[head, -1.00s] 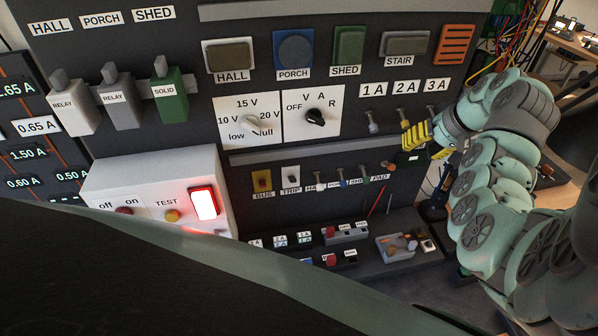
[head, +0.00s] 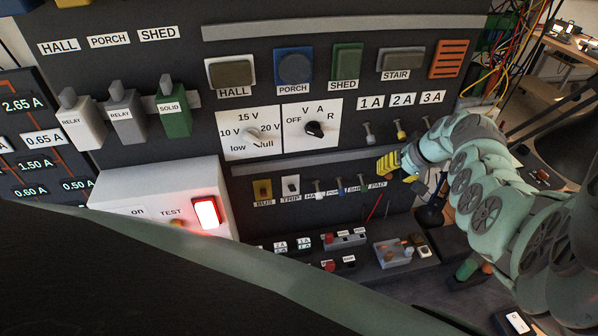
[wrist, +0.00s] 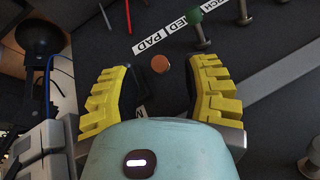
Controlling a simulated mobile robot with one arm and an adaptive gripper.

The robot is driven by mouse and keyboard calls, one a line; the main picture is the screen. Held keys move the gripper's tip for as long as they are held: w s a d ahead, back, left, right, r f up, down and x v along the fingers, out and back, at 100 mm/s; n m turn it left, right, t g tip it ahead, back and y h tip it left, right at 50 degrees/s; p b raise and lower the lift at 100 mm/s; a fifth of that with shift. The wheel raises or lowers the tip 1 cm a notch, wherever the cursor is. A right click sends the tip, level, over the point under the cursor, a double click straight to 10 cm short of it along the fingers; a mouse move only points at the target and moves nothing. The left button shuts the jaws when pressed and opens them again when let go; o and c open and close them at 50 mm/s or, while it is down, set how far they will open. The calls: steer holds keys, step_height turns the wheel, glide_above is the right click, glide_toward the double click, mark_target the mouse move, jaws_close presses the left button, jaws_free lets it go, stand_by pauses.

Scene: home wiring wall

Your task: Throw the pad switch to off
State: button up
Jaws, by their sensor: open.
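The pad switch shows in the wrist view as a round orange-brown knob (wrist: 160,64), seen end on, beside the white PAD label (wrist: 152,42). In the head view the PAD label (head: 377,184) sits at the right end of the lower switch row, and my gripper covers most of the knob. My gripper (head: 398,171) is open, with yellow ribbed fingers. In the wrist view the knob lies between the tips of the two fingers (wrist: 161,68), with clear space on both sides. Nothing is held. Whether the tips reach past the knob, I cannot tell.
The green-tipped shed lever (wrist: 194,16) stands close beyond the right finger. A grey rail (head: 300,160) runs above the lower row, with the 1A, 2A and 3A levers (head: 400,129) above it. A grey module (head: 394,253) sits on a ledge below.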

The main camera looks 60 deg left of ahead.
steer(key=shift+x, duration=1)
steer(key=shift+a+f, duration=0.15)
steer(key=shift+f, duration=0.05)
steer(key=shift+o, duration=0.3)
jaws_close()
